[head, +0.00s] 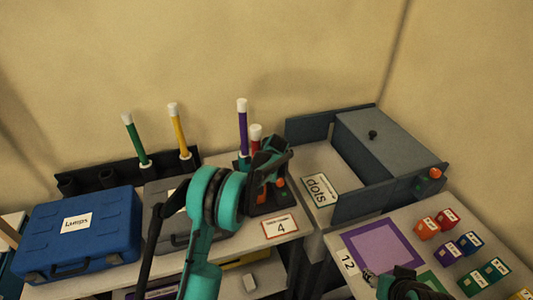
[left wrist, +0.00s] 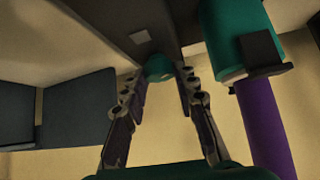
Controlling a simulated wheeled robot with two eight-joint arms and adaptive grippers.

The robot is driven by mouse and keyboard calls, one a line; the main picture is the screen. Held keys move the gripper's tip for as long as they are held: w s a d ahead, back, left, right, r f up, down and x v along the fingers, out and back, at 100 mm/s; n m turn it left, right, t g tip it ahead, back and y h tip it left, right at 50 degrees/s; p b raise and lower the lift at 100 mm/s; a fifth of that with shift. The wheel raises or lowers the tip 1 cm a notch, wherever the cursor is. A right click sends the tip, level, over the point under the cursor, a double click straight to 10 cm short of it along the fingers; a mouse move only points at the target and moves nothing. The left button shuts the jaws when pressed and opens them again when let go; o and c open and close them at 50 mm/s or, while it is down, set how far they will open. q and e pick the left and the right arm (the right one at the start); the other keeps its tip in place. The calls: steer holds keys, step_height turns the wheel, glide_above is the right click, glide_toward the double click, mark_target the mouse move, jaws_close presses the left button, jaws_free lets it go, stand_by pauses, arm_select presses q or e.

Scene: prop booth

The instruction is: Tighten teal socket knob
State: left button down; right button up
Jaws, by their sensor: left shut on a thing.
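The purple stick (head: 242,118) with a white cap stands in the teal socket (head: 243,162) at the right end of the dark rack. In the left wrist view the purple stick (left wrist: 262,125) runs into the teal socket (left wrist: 225,40). The small round teal knob (left wrist: 158,68) sits between the fingertips of my left gripper (left wrist: 160,76), which is shut on it. In the head view my left gripper (head: 270,158) is at the rack's right end and hides the knob. My right gripper (head: 405,288) shows only partly at the bottom edge; its fingers are unclear.
Green (head: 135,138) and yellow (head: 178,130) sticks stand in the rack (head: 100,175). A red white-capped stick (head: 256,134) is beside the purple one. Coloured blocks (head: 447,218) lie right.

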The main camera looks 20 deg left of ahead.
arm_select(q)
steer(key=c, duration=1.2)
jaws_free()
steer(key=v, duration=1.2)
